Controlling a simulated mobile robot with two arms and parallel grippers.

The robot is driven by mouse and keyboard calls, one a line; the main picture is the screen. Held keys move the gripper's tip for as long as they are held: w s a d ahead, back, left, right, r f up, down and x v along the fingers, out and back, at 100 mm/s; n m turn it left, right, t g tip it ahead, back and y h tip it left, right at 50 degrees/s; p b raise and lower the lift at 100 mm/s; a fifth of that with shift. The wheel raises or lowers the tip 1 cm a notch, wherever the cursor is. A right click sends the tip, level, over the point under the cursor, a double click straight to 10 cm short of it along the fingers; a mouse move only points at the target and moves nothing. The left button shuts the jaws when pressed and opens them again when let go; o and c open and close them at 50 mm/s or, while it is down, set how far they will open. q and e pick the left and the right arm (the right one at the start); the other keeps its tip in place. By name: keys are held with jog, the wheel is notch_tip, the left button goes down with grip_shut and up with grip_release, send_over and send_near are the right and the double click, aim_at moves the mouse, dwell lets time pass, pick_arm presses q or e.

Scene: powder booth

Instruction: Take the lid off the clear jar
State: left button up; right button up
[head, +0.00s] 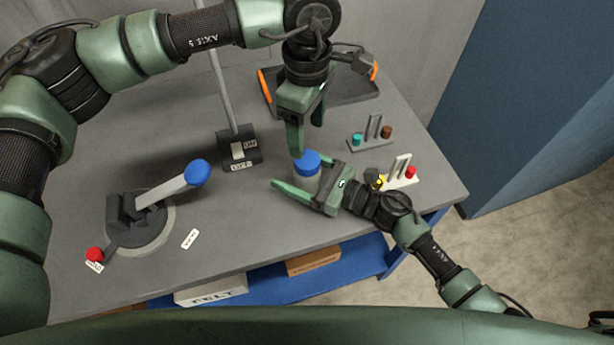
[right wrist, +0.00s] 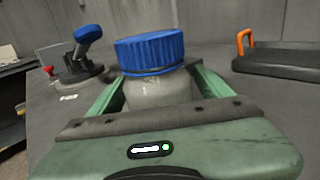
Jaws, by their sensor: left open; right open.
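The clear jar (head: 304,181) stands upright on the grey table with a blue lid (head: 307,160) on it. In the right wrist view the lid (right wrist: 150,52) is ribbed and sits on the greyish see-through jar body (right wrist: 155,90). My right gripper (head: 300,176) is open, low beside the table, with its fingers on either side of the jar body below the lid. Whether they touch the jar I cannot tell. My left gripper (head: 306,148) points down from above, open, with its fingertips close to the lid. It partly hides the space behind the lid.
A blue-knobbed lever (head: 197,172) and red knob (head: 95,254) stand at left. A switch box with a tall rod (head: 240,150) is behind. Small peg racks (head: 369,143) (head: 400,180) stand at right. A dark orange-handled tray (head: 350,90) lies at the back.

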grip_shut()
